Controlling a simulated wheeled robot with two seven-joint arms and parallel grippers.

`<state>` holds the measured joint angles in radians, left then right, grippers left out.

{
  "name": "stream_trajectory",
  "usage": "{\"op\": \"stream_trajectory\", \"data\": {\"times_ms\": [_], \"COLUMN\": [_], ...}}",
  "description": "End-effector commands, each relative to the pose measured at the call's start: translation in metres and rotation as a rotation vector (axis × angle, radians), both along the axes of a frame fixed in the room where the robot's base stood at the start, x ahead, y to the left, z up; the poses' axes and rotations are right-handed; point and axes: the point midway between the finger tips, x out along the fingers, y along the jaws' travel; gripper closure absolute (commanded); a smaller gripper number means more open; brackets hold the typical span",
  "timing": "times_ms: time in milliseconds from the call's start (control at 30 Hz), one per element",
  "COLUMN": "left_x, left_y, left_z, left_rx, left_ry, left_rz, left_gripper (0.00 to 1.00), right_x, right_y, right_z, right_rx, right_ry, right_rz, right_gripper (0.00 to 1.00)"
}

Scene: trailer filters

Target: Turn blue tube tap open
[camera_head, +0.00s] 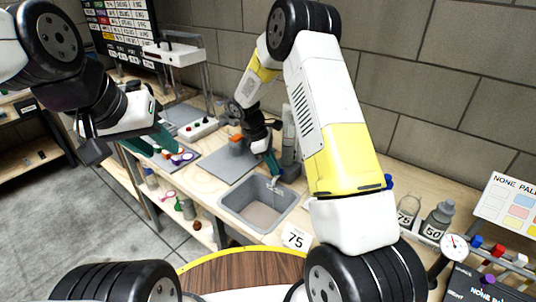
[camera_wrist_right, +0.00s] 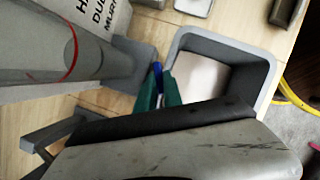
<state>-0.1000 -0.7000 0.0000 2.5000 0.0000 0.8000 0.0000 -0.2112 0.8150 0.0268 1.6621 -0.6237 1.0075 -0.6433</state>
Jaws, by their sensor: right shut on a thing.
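My right gripper (camera_head: 272,166) reaches down beside the grey upright tube (camera_head: 290,152), at the back edge of the sink. In the right wrist view its green fingertips (camera_wrist_right: 161,90) are closed around a small blue piece, the blue tap (camera_wrist_right: 157,69). Most of the tap is hidden by the fingers; whether it is turned open cannot be seen. The large grey tube (camera_wrist_right: 60,50) with a red line stands just left of it in that view. My left gripper (camera_head: 160,148) hangs at the left over the bench, its green fingers apart and no object visibly held.
The grey sink (camera_head: 228,206) lies in front of the tap; its rim (camera_wrist_right: 272,65) shows in the right wrist view. Bottles (camera_head: 438,219) stand at the right. A white device (camera_head: 198,128) and small coloured items are at the left.

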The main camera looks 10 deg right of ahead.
Motion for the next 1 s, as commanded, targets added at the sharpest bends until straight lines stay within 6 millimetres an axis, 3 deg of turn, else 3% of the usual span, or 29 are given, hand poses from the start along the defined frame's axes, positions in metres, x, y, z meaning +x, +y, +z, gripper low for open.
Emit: {"op": "stream_trajectory", "data": {"times_ms": [367, 1000], "left_x": [0.0, 0.0], "left_y": [0.0, 0.0], "left_z": [0.0, 0.0], "left_rx": [0.0, 0.0], "left_ry": [0.0, 0.0], "left_rz": [0.0, 0.0], "left_gripper": [0.64, 0.64], "right_x": [-0.0018, -0.0083], "right_y": [0.0003, -0.0011], "right_z": [0.0009, 0.0008], "right_rx": [0.0, 0.0], "right_ry": [-0.001, 0.0], "right_rz": [0.157, 0.739], "right_gripper": [1.0, 1.0]}}
